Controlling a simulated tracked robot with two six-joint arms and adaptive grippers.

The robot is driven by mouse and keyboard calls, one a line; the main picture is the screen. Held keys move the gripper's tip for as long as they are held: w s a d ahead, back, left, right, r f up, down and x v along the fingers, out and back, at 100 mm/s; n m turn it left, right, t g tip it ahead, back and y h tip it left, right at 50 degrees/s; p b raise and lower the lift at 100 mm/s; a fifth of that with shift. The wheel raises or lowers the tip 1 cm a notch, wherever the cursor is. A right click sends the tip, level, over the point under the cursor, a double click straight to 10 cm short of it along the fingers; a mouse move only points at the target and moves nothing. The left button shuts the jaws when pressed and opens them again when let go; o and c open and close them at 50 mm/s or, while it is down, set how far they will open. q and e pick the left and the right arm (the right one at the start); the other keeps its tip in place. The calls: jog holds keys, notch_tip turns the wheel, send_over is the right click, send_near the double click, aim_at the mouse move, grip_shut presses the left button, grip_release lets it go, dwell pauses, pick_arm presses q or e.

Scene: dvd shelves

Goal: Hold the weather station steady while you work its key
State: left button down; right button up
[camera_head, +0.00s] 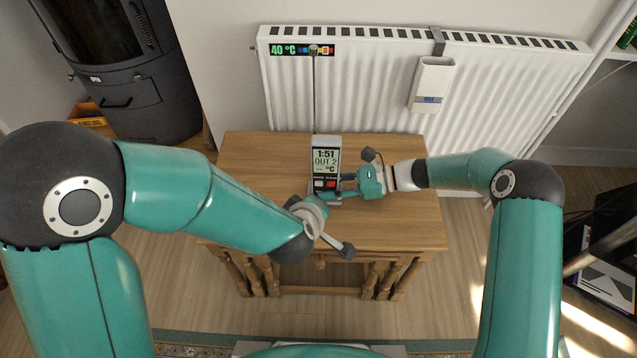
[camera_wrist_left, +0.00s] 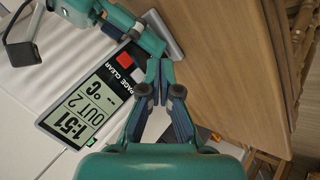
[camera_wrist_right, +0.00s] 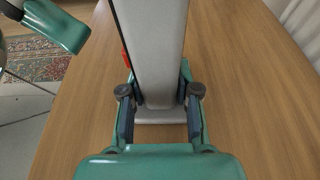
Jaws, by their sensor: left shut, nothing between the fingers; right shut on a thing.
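The weather station (camera_head: 326,150) stands upright on the wooden table. It is grey with a display reading 1:51, OUT 2 and dashes before °C. Below the display are a red key and a pale key, labelled PAGE and CLEAR in the left wrist view; the red key (camera_wrist_left: 124,59) shows there. My right gripper (camera_wrist_right: 158,92) is shut on the station's lower body, with one finger on each side. My left gripper (camera_wrist_left: 160,72) is shut and empty, its tips close in front of the keys. Whether they touch a key I cannot tell. In the head view its tips are partly hidden.
The wooden table (camera_head: 255,160) is otherwise largely bare. Behind it is a white radiator (camera_head: 370,90) with a hanging white container (camera_head: 432,85) and a coloured 40 °C strip (camera_head: 290,50). A thin upright rod stands behind the station. A dark stove (camera_head: 130,70) is at the left.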

pick_arm(q)
jog(key=shift+s, duration=1.5)
pick_arm(e)
jog(key=o, duration=0.9)
pick_arm(q)
jog(key=s, duration=0.1)
jog(key=s+r, duration=0.1)
jog(key=s+a, duration=0.1)
jog(key=shift+s+r, duration=0.2)
jog(key=shift+r, duration=0.05)
pick_arm(e)
jog(key=shift+d, duration=0.1)
